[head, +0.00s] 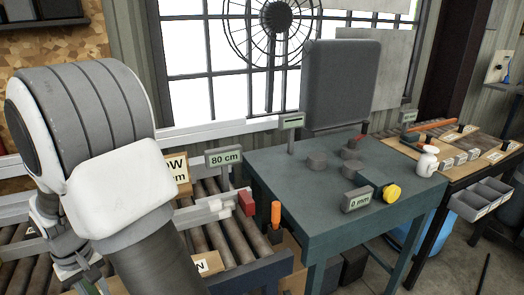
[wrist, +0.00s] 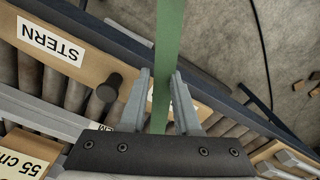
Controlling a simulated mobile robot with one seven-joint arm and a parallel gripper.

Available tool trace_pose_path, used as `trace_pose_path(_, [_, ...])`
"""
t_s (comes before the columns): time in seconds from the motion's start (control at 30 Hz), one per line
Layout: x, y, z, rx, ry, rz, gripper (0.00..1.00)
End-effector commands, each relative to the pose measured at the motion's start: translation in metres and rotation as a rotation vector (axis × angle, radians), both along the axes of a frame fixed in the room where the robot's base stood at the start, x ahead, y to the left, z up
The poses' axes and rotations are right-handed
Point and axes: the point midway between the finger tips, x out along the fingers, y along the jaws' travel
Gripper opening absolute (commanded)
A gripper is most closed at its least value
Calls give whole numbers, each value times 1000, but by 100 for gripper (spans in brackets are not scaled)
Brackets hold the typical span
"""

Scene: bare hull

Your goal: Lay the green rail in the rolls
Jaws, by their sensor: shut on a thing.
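The green rail (wrist: 168,40) is a flat green strip in the wrist view. It runs from the top edge down between the two grey fingers. My gripper (wrist: 161,78) is shut on it and holds it over the edge of the roller bed. The rolls (head: 208,238) are dark brown cylinders in a frame at the lower middle of the head view. They also show in the wrist view (wrist: 52,88). In the head view my arm covers the left part of the bed, and I cannot make out the rail clearly there.
A board marked STERN (wrist: 52,40) and a 55 cm label (wrist: 20,165) lie by the rolls. An 80 cm sign (head: 223,157) and an orange handle (head: 276,214) stand near the bed's right end. A green-grey table (head: 300,190) with knobs stands to the right.

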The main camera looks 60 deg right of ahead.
Motion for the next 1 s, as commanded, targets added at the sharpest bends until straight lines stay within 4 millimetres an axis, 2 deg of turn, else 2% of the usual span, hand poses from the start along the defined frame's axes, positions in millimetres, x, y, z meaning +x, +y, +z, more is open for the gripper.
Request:
trace_pose_path(0.1, [1, 18, -7, 1, 1, 154, 0])
trace_pose_path(0.53, [2, 17, -3, -1, -1, 149, 0])
trace_pose_path(0.6, [2, 16, 7, 0, -2, 146, 0])
trace_pose_path(0.87, [1, 16, 29, 0, -1, 145, 0])
trace_pose_path(1.0, [1, 16, 48, 0, 0, 145, 0])
